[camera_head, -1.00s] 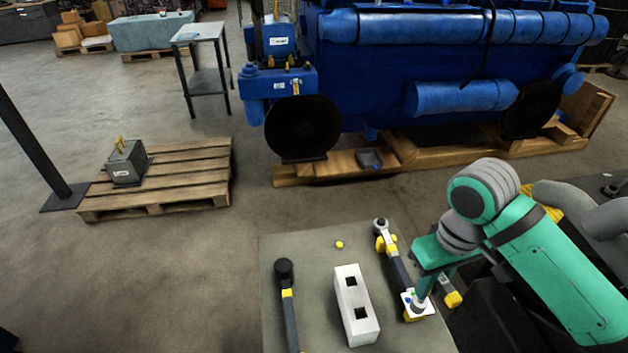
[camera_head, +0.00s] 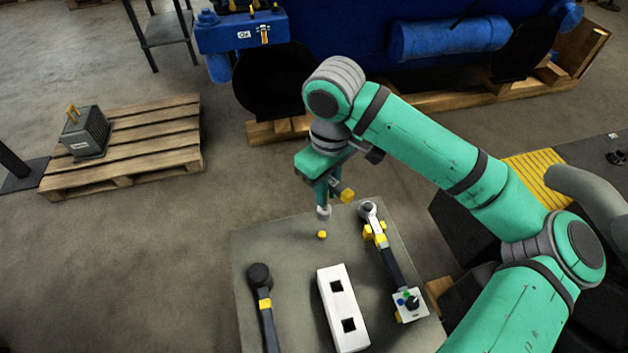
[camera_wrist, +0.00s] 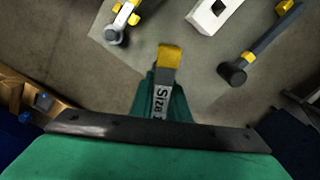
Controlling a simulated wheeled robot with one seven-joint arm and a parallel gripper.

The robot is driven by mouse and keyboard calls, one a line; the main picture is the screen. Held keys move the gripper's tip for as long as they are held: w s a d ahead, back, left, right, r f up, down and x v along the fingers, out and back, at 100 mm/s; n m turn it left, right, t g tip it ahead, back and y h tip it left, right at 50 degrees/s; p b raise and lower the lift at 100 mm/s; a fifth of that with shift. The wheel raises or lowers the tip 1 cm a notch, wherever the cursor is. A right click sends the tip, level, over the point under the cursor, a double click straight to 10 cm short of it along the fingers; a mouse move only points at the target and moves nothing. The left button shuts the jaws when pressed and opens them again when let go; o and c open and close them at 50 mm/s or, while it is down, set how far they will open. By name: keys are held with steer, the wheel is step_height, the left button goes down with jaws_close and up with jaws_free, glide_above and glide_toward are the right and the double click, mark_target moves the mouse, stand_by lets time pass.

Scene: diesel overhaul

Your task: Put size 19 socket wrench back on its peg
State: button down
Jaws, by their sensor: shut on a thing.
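My gripper (camera_head: 327,186) is above the far edge of the grey table, pointing down. It is shut on a grey piece (camera_head: 323,212), taken as the socket wrench. In the wrist view the piece (camera_wrist: 161,101) carries a label reading "Size" with the number partly cut off. A yellow block (camera_wrist: 168,56) shows at its end in the wrist view. A small yellow stub (camera_head: 321,235) stands on the table just below the held piece, with an apparent gap between them. I cannot tell for sure whether this stub is the peg.
The grey table (camera_head: 285,240) holds a white block with two square holes (camera_head: 337,300), a black-headed tool (camera_head: 262,290) at the left and a long ratchet-like tool (camera_head: 388,255) at the right. A wooden pallet (camera_head: 150,140) and blue engine (camera_head: 350,45) stand beyond.

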mark_target(324, 211)
steer(key=shift+w+f, duration=0.2)
steer(key=shift+f, duration=0.1)
steer(key=f, duration=0.5)
steer(key=shift+s+a+f, duration=0.25)
steer(key=shift+s+a, duration=0.05)
steer(key=shift+s, duration=0.1)
steer(key=shift+d+f, duration=0.15)
steer(key=shift+f, duration=0.5)
steer(key=shift+w, duration=0.1)
steer(key=shift+f, duration=0.2)
steer(key=shift+f, duration=1)
steer(key=c, duration=1)
jaws_free()
steer(key=shift+c, duration=0.2)
steer(key=shift+r, duration=0.1)
